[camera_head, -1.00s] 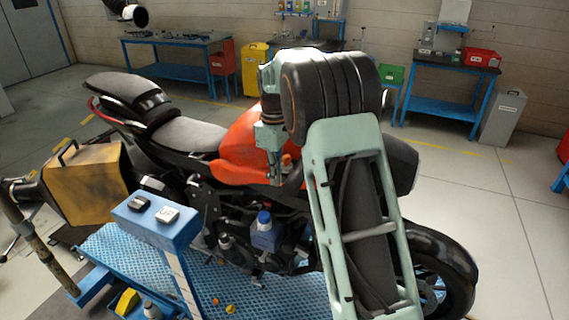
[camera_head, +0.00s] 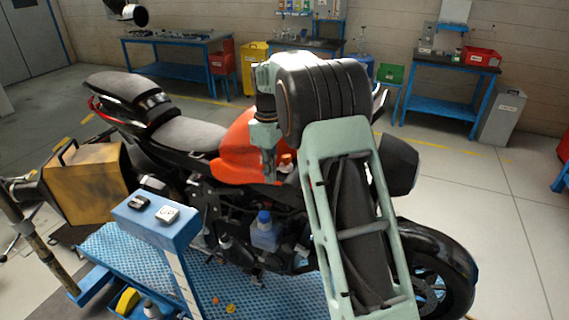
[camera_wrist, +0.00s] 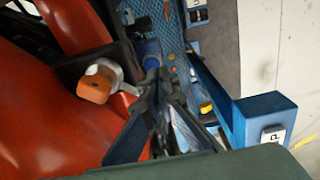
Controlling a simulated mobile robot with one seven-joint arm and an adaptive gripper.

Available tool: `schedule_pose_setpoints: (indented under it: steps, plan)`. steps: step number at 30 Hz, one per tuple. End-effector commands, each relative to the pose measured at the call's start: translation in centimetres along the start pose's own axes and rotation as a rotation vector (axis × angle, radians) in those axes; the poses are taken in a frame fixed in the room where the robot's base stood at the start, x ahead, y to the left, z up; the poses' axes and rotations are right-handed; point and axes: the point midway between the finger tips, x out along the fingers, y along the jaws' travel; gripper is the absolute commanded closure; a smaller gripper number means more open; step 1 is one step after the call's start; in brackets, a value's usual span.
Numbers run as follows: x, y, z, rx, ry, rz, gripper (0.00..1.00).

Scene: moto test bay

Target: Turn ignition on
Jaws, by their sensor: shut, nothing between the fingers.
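The motorcycle's orange-red tank (camera_head: 240,150) fills the left of the wrist view (camera_wrist: 45,120). Beside it is a small orange-ended piece (camera_wrist: 95,88) on a pale grey round part, possibly the ignition key or knob; its label is not readable. It also shows as an orange spot (camera_head: 286,159) in the head view. My gripper (camera_head: 269,178) points down between the tank and that piece, shut and empty. In the wrist view its dark fingers (camera_wrist: 153,80) lie to the right of the piece, close to it. I cannot tell whether they touch.
A blue-capped bottle (camera_head: 265,235) stands by the engine. The blue grid platform (camera_head: 255,295) holds small loose items. Workbenches (camera_head: 165,70) stand along the back wall.

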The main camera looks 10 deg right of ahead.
Motion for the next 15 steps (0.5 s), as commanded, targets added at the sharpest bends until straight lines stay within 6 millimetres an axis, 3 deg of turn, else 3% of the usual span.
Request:
schedule_pose_setpoints:
  steps: [15]
  plan:
    - [0.0, 0.43, -0.89, -0.002, 0.001, 0.001, 1.0]
